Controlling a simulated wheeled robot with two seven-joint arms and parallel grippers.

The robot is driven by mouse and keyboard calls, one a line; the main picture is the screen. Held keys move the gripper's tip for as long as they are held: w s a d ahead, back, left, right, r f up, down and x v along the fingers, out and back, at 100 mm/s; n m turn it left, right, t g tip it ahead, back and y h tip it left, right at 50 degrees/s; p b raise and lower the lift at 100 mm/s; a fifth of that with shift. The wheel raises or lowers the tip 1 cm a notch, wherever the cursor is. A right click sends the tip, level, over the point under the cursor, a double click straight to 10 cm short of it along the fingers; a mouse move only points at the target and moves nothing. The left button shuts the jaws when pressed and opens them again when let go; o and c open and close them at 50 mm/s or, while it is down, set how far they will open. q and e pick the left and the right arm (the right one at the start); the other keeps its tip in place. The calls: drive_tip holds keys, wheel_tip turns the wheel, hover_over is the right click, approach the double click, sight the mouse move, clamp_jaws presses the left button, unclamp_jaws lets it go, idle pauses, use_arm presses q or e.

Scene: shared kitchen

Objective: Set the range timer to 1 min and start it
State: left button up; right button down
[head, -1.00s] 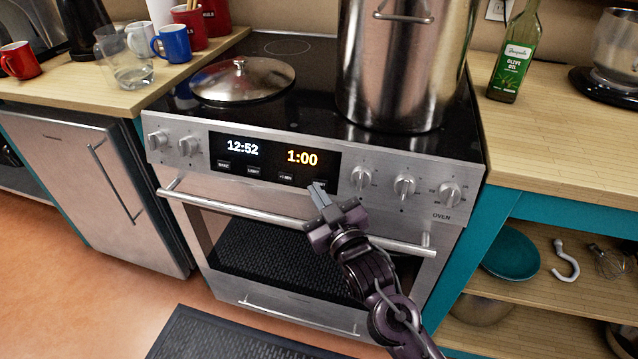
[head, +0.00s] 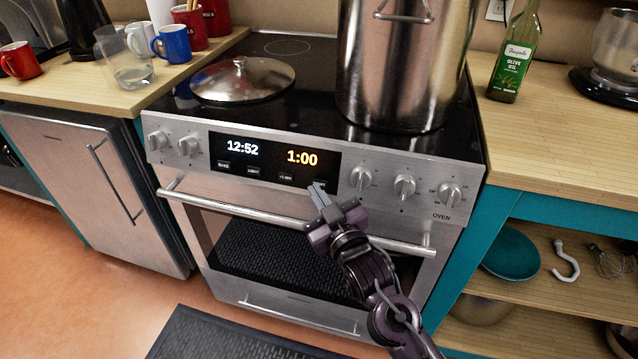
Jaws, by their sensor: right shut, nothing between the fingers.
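The range (head: 228,186) has a black display panel (head: 262,176) on its front. The panel reads 12:52 in white and 1:00 in orange, with a row of small buttons below: BAKE, LIGHT, +1 MIN (head: 286,177) and a rightmost button (head: 319,183) mostly hidden behind my fingertips. My right gripper (head: 317,191) is shut and empty, its tips at the panel's lower right, over the rightmost button. I cannot tell whether the tips touch it. My left gripper is not in view.
Oven knobs (head: 404,186) sit right of the panel. The oven handle (head: 290,216) runs across below. Mugs (head: 174,44) stand on the left counter, an oil bottle (head: 513,60) on the right.

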drive_tip(key=shift+w, duration=0.15)
idle(0.5)
drive_tip(key=shift+w+d+f, duration=0.15)
drive_tip(key=shift+w, duration=0.1)
drive_tip(key=shift+w, duration=0.15)
idle(0.4)
drive_tip(key=shift+s+r+p, duration=0.2)
drive_tip(key=shift+s+p, duration=0.15)
drive_tip(key=shift+p, duration=0.25)
drive_tip(key=shift+s, duration=0.25)
drive_tip(key=shift+a, duration=0.2)
